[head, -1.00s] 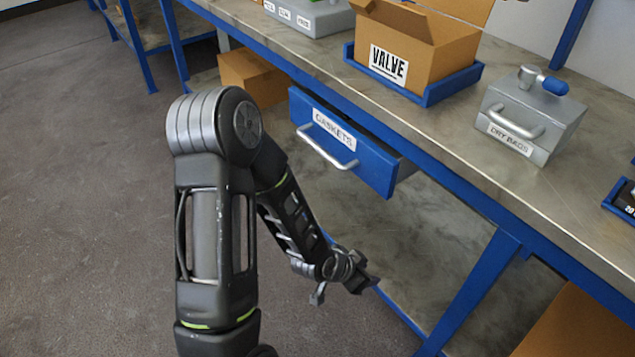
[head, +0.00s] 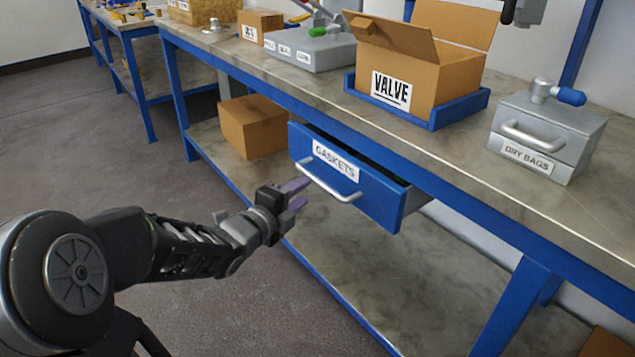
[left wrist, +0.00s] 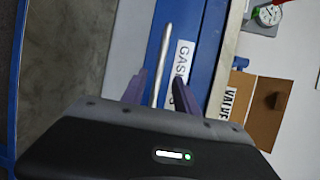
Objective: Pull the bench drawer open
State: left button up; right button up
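The bench drawer (head: 375,205) has a blue front labelled GASKETS and stands partly out from under the bench top, with a narrow gap above its front. Its silver bar handle (head: 325,183) runs across the front. My left gripper (head: 298,194) is open, with its purple-grey fingers just in front of the handle's left part. In the left wrist view, the handle (left wrist: 162,62) runs between the two spread fingers (left wrist: 160,90). I cannot tell whether they touch it. My right gripper is not in view.
The bench top (head: 450,140) carries an open VALVE box (head: 425,65) in a blue tray, a grey DRY BAGS case (head: 545,135) and a grey box (head: 310,50). A cardboard box (head: 252,127) sits on the lower shelf. The floor left of the bench is clear.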

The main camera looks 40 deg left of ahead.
aim_at(316, 183)
pick_arm(q)
jog(key=w, duration=0.2)
jog(key=w+f+b, duration=0.1)
jog(key=w, duration=0.3)
jog(key=shift+w+a+f+b, duration=0.25)
jog(key=shift+w+a+b, duration=0.1)
jog(key=shift+w, duration=0.5)
jog(key=shift+c, duration=0.2)
grip_shut()
dwell(0.7)
